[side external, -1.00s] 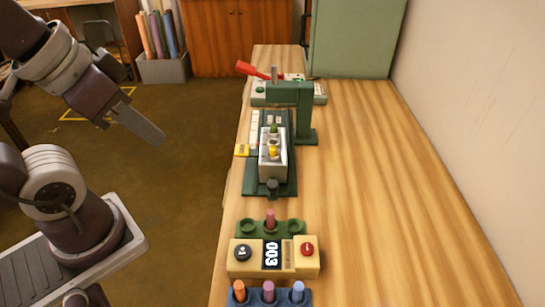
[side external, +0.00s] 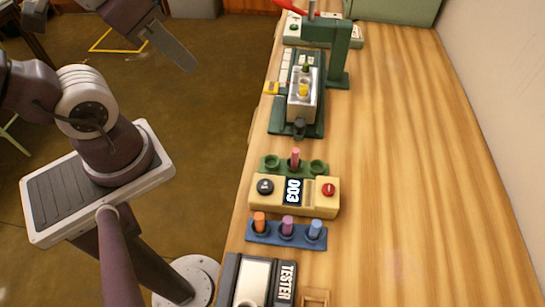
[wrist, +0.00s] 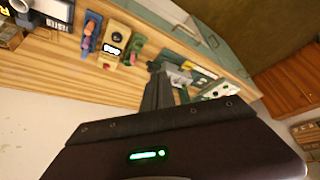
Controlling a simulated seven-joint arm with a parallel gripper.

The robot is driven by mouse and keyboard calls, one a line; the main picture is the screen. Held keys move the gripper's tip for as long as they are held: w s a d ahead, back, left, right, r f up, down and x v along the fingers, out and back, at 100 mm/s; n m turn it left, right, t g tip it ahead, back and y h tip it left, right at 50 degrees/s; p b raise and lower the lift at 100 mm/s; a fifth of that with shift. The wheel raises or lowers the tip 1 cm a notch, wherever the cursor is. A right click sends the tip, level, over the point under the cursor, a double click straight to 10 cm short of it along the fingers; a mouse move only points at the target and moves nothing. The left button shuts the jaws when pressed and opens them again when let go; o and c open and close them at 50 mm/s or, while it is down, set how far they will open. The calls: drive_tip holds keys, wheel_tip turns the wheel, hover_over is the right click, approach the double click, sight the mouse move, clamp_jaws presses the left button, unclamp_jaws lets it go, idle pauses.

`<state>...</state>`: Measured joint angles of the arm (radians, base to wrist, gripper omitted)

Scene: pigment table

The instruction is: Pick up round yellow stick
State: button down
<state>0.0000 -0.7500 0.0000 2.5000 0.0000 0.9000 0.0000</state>
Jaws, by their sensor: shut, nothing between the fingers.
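The round yellow stick (side external: 303,90) stands in the pale metal block (side external: 291,110) of the green press on the table. A green stick (side external: 305,68) stands just behind it. My gripper (side external: 190,66) is shut and empty, in the air over the floor to the left of the table, well apart from the yellow stick. In the wrist view my gripper's fingers (wrist: 158,90) are together, with nothing held.
A cream counter box (side external: 325,205) marked 003 and a green rack (side external: 270,164) with a pink stick stand nearer. A blue rack (side external: 270,238) holds orange, purple and blue sticks. A tester (side external: 287,283) is at the front. The table's right side is clear.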

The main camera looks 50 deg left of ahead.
drive_tip(key=c, duration=2.2)
unclamp_jaws()
drive_tip(key=c, duration=1.3)
unclamp_jaws()
drive_tip(key=n+g, duration=0.6)
drive_tip(key=n, duration=1.8)
hover_over(304, 87)
drive_tip(key=f, duration=1)
drive_tip(key=shift+a+f, duration=0.15)
drive_tip(key=shift+a, duration=0.1)
drive_tip(key=f, duration=0.7)
drive_tip(key=shift+w+d+f, duration=0.1)
drive_tip(key=shift+d+f, duration=0.1)
drive_tip(key=shift+f, duration=0.1)
